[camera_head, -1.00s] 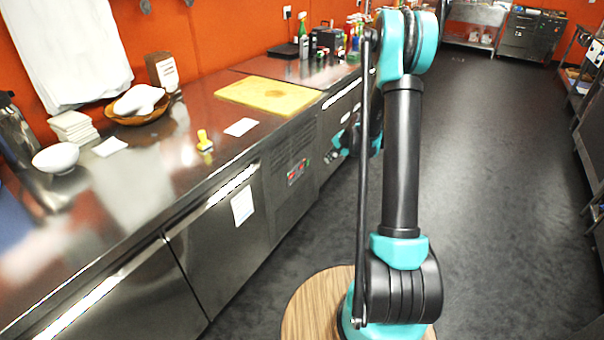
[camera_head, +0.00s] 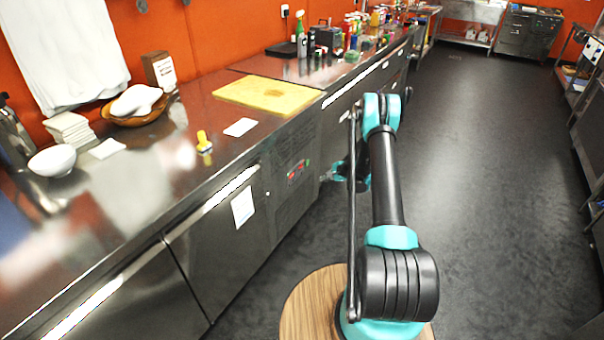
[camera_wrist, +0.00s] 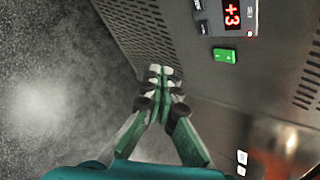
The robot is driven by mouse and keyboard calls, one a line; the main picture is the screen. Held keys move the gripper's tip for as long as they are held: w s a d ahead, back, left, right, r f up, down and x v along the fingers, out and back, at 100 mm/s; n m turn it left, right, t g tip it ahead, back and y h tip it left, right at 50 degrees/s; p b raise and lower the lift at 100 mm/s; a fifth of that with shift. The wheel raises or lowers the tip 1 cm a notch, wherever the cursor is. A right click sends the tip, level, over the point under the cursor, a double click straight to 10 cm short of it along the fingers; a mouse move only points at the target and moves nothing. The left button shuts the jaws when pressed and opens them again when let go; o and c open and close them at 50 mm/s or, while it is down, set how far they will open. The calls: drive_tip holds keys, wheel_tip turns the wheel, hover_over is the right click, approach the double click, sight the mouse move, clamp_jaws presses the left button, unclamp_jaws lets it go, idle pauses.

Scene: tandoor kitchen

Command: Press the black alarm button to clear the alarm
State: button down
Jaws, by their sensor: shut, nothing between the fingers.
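The control panel (camera_head: 297,172) is on the front of the steel counter in the head view. In the wrist view its red display (camera_wrist: 232,14) reads "+3", with a green rocker switch (camera_wrist: 225,56) beside it. Small dark buttons with pale marks (camera_wrist: 203,27) sit at the display's left edge; I cannot tell which is the alarm button. My gripper (camera_wrist: 160,72) is shut and empty, its fingertips over the vented front, left of the switch and display. In the head view my gripper (camera_head: 328,178) is small, just right of the panel. I see no clear contact.
A vent grille (camera_wrist: 138,30) lies left of the panel in the wrist view. The counter top holds a yellow cutting board (camera_head: 268,96), a yellow-handled stamp-like item (camera_head: 204,141) and a white bowl (camera_head: 53,160). The dark floor (camera_head: 480,180) to the right is open.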

sight(302, 172)
drive_tip(key=shift+w+f, duration=0.15)
drive_tip(key=shift+f, duration=0.45)
drive_tip(key=shift+a, duration=0.1)
drive_tip(key=w+a, duration=0.5)
drive_tip(key=a, duration=0.2)
drive_tip(key=shift+w+a, duration=0.1)
drive_tip(key=shift+w, duration=0.05)
idle(1.4)
drive_tip(key=shift+w+a, duration=0.15)
drive_tip(key=shift+a, duration=0.05)
drive_tip(key=shift+w+a, duration=0.25)
drive_tip(key=shift+a, duration=0.1)
idle(0.8)
drive_tip(key=shift+d, duration=0.1)
drive_tip(key=shift+s+d, duration=0.5)
drive_tip(key=shift+d, duration=0.05)
